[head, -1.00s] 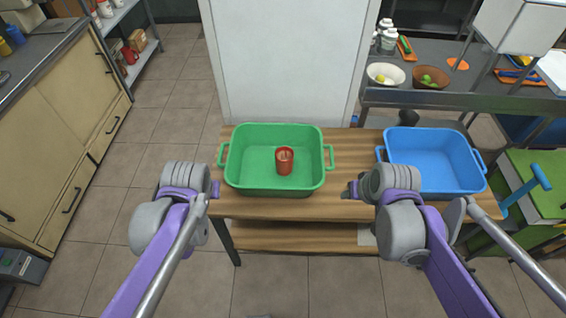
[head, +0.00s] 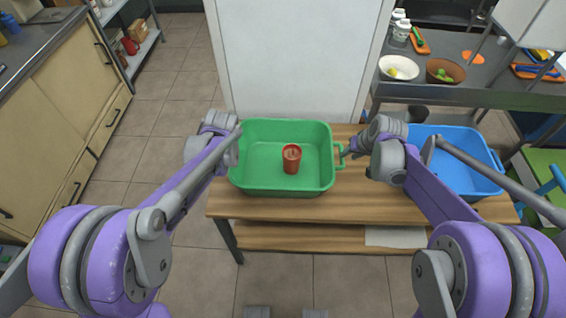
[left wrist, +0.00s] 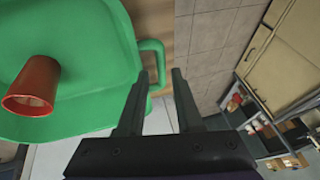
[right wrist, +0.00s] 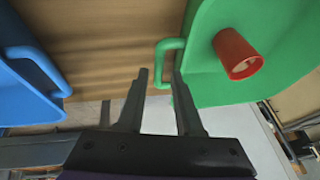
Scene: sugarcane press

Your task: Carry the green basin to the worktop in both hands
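The green basin (head: 260,180) sits on the wooden table with a red cup (head: 292,160) inside it. My right gripper (head: 347,153) is at the basin's right handle in the head view. In the right wrist view its open fingers (right wrist: 160,78) are spread with the handle (right wrist: 162,50) between their tips. In the left wrist view my left gripper (left wrist: 160,78) is open too, its fingertips on either side of the other handle (left wrist: 161,60). In the head view, my left arm hides the left gripper's fingers and the left handle. Whether any fingers touch the handles, I cannot tell.
A blue basin (head: 455,180) stands to the right on the same wooden table (head: 370,208), close to my right arm. A grey worktop (head: 455,92) with bowls stands behind at the right. A white panel (head: 300,60) rises behind the table. Cabinets (head: 60,110) line the left, with open floor between.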

